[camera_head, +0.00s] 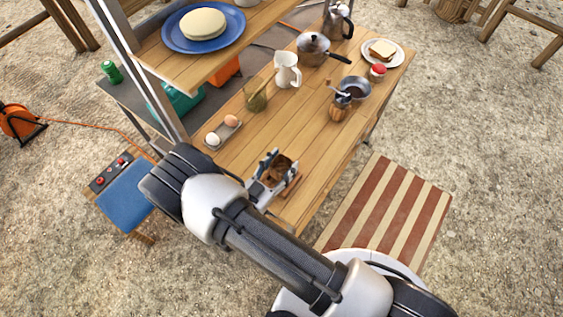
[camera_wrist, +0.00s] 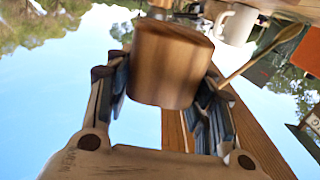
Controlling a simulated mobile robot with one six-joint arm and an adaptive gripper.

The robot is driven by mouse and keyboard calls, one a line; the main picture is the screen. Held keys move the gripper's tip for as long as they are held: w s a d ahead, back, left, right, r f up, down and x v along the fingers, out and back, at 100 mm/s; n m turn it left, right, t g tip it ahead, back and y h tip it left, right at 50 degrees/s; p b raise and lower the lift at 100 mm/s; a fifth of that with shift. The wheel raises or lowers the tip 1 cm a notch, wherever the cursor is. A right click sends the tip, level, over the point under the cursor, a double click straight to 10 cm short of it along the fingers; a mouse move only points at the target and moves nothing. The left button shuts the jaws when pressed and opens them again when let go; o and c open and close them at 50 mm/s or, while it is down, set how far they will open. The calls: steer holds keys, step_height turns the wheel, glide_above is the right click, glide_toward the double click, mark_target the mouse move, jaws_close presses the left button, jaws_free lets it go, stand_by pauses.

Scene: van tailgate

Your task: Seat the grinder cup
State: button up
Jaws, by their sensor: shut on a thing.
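My gripper (camera_head: 267,170) is shut on a round wooden cup (camera_head: 279,169), over the near end of the wooden tailgate table. Dark brown stuff shows inside the cup in the head view. In the wrist view, the two fingers of my gripper (camera_wrist: 165,85) clasp the cup (camera_wrist: 172,65) from both sides. The grinder (camera_head: 340,107), with a wooden body and a metal top with a crank, stands apart from the cup, farther along the table near its right edge. The grinder's underside is hidden.
A reddish-brown wooden piece (camera_head: 292,186) lies close beside the cup. Bare table (camera_head: 290,125) lies between cup and grinder.

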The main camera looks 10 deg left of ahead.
mark_target(282, 172)
steer(key=shift+f+b, duration=1.95)
steer(key=shift+f, duration=0.9)
steer(key=o, duration=1.2)
steer(key=shift+s, duration=0.1)
steer(key=v, duration=1.2)
